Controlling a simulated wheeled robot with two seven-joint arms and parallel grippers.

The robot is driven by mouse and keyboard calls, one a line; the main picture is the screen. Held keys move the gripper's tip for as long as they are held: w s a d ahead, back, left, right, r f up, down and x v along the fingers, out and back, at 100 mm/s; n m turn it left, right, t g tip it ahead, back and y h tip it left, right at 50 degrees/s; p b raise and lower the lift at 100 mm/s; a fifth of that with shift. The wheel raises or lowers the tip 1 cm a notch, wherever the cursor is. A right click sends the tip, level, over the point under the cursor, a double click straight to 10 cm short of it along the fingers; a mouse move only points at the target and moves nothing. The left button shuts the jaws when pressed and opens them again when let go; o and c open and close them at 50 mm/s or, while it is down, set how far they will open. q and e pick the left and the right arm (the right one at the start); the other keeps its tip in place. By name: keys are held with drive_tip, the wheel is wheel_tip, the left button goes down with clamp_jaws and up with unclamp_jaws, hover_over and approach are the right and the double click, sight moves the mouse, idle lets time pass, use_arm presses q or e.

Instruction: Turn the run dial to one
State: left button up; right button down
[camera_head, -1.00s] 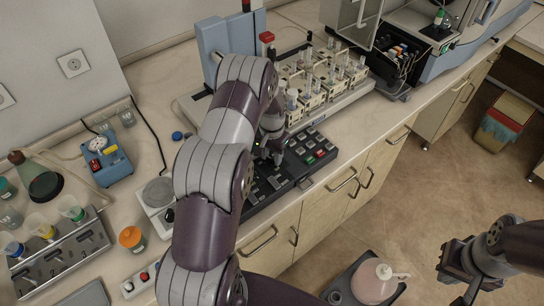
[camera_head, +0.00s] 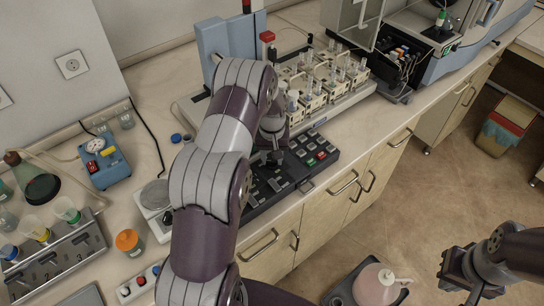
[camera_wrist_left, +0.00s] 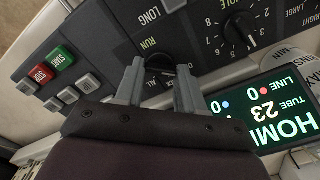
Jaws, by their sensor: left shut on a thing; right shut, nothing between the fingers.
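The run dial (camera_wrist_left: 160,64) is a dark round knob beside the green "RUN" label in the left wrist view. Small labels next to it are partly hidden, "ALL" among them. My left gripper (camera_wrist_left: 160,78) has one finger on each side of the knob and is shut on it. In the head view my left gripper (camera_head: 270,150) is low over the black control panel (camera_head: 255,197), and the arm hides the dial there. My right gripper (camera_head: 474,293) is shut and empty over the floor, away from the bench.
Green start and red stop buttons (camera_wrist_left: 40,74), a numbered dial (camera_wrist_left: 240,28) and a lit screen (camera_wrist_left: 262,112) sit close to my left fingers. A sampler rack with tubes (camera_head: 345,75) stands behind the panel. A pink bottle (camera_head: 376,285) is near the floor.

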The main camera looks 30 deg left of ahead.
sight(272, 161)
idle(0.3)
use_arm(q)
drive_tip(key=o, duration=1)
drive_tip(key=shift+o, duration=0.2)
drive_tip(key=shift+r, duration=0.15)
drive_tip(key=shift+r, duration=0.4)
wheel_tip(272, 161, up, 12)
drive_tip(key=b, duration=0.1)
drive_tip(key=shift+f+b, duration=0.15)
drive_tip(key=shift+b, duration=0.25)
